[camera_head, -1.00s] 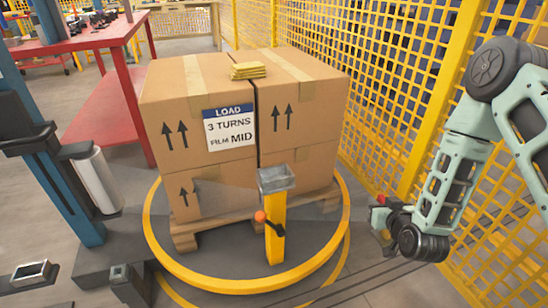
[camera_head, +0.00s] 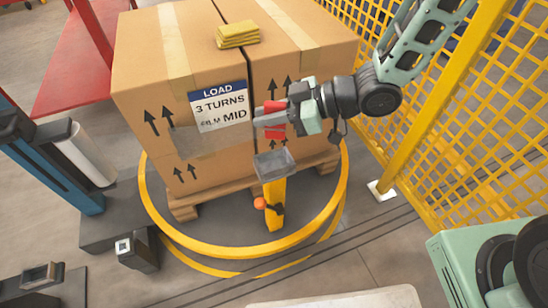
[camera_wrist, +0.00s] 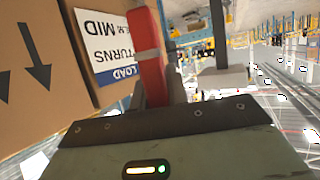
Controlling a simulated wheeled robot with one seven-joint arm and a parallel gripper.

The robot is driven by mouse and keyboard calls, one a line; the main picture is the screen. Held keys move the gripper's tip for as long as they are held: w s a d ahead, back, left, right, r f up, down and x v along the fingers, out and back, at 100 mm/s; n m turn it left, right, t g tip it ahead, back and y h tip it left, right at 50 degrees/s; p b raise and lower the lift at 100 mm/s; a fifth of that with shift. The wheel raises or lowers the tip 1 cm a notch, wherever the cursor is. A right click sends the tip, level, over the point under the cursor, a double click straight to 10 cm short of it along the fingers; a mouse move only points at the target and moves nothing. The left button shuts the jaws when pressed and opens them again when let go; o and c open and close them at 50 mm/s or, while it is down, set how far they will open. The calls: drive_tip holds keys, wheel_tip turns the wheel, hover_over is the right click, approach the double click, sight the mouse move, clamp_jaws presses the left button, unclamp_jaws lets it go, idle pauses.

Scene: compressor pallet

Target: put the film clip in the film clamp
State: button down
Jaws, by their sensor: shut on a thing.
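My gripper (camera_head: 262,119) is shut on a red film clip (camera_head: 274,130), in front of the boxes' right front face. In the wrist view the red clip (camera_wrist: 152,75) stands out from between the dark fingers, with a pale band across it. Below the gripper, a yellow post (camera_head: 274,205) carries a grey open-topped holder (camera_head: 274,163). A black fitting with an orange knob (camera_head: 260,203) sits on the post's side. I cannot tell which of these parts is the film clamp. The clip is above the holder and apart from it.
Stacked cartons (camera_head: 150,90) with a load label (camera_head: 219,105) stand on a wooden pallet (camera_head: 185,207) inside a yellow ring (camera_head: 185,255). Yellow folded pieces (camera_head: 238,34) lie on top. A white film roll (camera_head: 85,155) stands at left. Yellow mesh fencing (camera_head: 470,160) bounds the right.

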drive_tip(key=shift+n+g, duration=0.4)
drive_tip(key=shift+g, duration=0.1)
drive_tip(key=shift+s+a+f+b, duration=0.15)
drive_tip(key=shift+f+b, duration=0.45)
drive_tip(key=shift+f, duration=0.95)
drive_tip(key=shift+s+a+f+b, duration=0.1)
drive_tip(key=shift+s+f+b, duration=0.35)
drive_tip(key=shift+f, duration=1.1)
drive_tip(key=shift+s+a+f+b, duration=0.1)
drive_tip(key=shift+f+b, duration=0.6)
drive_tip(key=shift+f, duration=0.85)
drive_tip(key=shift+f, duration=0.2)
drive_tip(key=c, duration=1.4)
unclamp_jaws()
drive_tip(key=shift+o, duration=0.2)
drive_tip(key=shift+w+r, duration=0.1)
drive_tip(key=shift+r, duration=0.05)
